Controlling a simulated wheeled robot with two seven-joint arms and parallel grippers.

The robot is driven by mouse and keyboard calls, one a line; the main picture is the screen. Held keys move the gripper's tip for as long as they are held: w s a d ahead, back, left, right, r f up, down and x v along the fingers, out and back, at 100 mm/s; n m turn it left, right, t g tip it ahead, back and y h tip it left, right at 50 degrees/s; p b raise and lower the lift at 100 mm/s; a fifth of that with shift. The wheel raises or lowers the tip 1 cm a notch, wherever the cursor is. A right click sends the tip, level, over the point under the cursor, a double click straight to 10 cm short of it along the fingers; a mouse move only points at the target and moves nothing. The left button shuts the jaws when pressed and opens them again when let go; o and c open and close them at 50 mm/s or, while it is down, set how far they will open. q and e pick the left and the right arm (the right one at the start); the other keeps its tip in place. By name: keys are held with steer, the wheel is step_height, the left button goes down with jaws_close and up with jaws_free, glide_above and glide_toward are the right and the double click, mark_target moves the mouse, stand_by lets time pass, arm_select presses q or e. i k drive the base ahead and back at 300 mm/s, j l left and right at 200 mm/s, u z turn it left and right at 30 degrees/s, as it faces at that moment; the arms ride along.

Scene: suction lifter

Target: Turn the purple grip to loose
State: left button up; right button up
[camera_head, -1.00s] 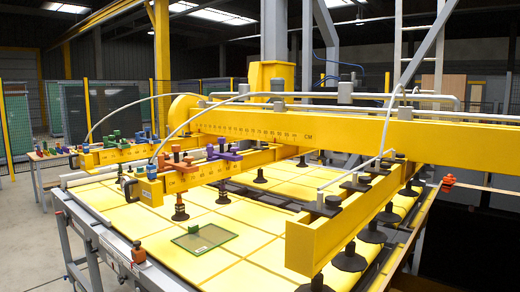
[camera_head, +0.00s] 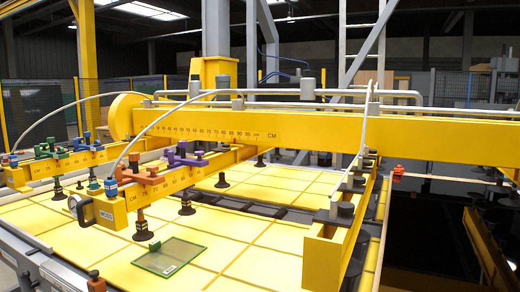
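The purple grip (camera_head: 186,155) sits on top of a yellow side arm of the suction lifter (camera_head: 215,165), left of the middle in the head view. It is small, and I cannot tell which setting it is turned to. An orange grip (camera_head: 138,174) sits on the same arm, nearer to me. Black suction cups hang under the arm, one of them (camera_head: 186,206) below the purple grip. Neither of my grippers is in view.
A yellow-topped table (camera_head: 85,238) lies under the lifter, with a green-framed glass pane (camera_head: 168,256) on it. A long yellow beam (camera_head: 290,132) crosses behind the grip. A thick yellow arm (camera_head: 330,245) projects at right. More coloured grips (camera_head: 60,150) are at left.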

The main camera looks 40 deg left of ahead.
mark_target(199, 154)
steer(key=k+j+z, duration=0.15)
steer(key=j, duration=0.3)
steer(key=j+z, duration=0.15)
steer(key=j, duration=0.3)
steer(key=k+j+z, duration=0.15)
steer(key=j, duration=0.25)
steer(key=k+j+z, duration=0.15)
steer(key=j, duration=0.25)
steer(key=k+j+z, duration=0.15)
steer(key=j, duration=0.25)
steer(key=k+j+z, duration=0.1)
steer(key=k+j, duration=0.15)
steer(key=j, duration=0.1)
